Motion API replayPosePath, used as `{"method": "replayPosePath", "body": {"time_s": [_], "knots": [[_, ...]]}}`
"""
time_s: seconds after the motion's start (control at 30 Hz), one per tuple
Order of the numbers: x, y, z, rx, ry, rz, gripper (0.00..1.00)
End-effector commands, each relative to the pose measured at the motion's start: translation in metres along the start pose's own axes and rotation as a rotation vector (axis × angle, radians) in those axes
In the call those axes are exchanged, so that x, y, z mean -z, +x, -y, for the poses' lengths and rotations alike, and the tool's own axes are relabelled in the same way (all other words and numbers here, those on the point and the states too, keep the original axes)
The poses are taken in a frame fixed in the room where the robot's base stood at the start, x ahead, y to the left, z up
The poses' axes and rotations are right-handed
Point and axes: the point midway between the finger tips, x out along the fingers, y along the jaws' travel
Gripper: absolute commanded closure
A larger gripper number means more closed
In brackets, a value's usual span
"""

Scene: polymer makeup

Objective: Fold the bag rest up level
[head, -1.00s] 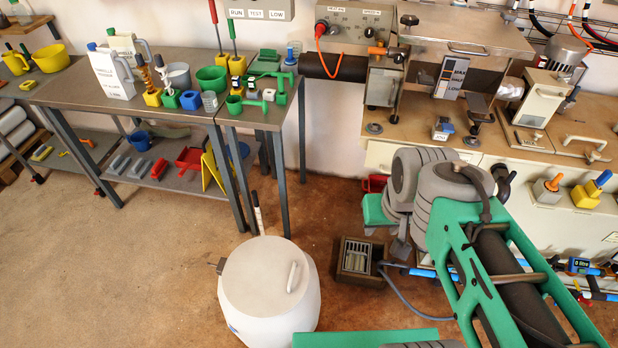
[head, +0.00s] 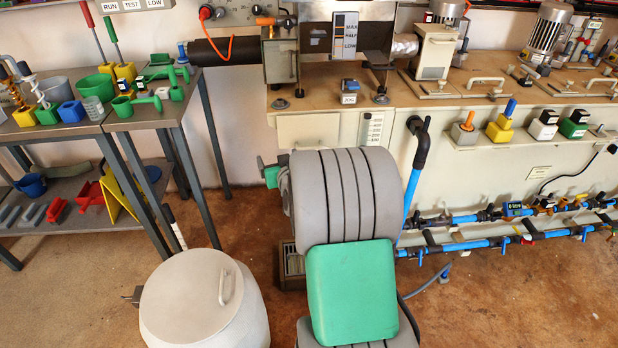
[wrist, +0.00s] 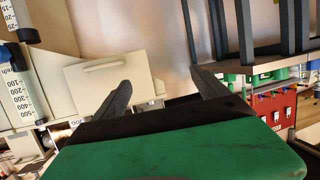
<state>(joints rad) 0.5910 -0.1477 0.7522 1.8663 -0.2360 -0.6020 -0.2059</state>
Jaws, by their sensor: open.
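A cream panel, apparently the bag rest (head: 309,131), hangs down the front of the long bench in the head view, its lower part hidden behind my arm. In the wrist view the cream panel (wrist: 110,88) has a raised grip strip and lies beyond the left fingertip. My gripper (wrist: 161,90) is open in the wrist view, with nothing between its two dark fingers. The fingers point toward the bench front and the wall, apart from the panel.
A white lidded drum (head: 205,300) stands on the floor at lower left. A dark table (head: 150,115) with cups and tools stands left of the bench. A scale strip (head: 371,129) is beside the panel. Blue pipes (head: 465,218) run low along the bench.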

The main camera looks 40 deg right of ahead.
Motion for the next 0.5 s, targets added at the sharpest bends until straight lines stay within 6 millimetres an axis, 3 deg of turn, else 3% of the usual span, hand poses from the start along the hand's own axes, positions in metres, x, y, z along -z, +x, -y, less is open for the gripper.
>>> {"method": "replayPosePath", "body": {"time_s": [0.03,0.1,0.2,0.33,0.5], "knots": [[-0.040,0.015,-0.034,-0.062,0.021,-0.071,0.11],[-0.052,0.019,-0.069,-0.134,0.034,-0.171,0.11],[-0.058,0.016,-0.097,-0.196,0.042,-0.254,0.11],[-0.052,0.023,-0.106,-0.213,0.042,-0.281,0.11],[-0.043,0.053,-0.113,-0.212,0.042,-0.280,0.11]]}}
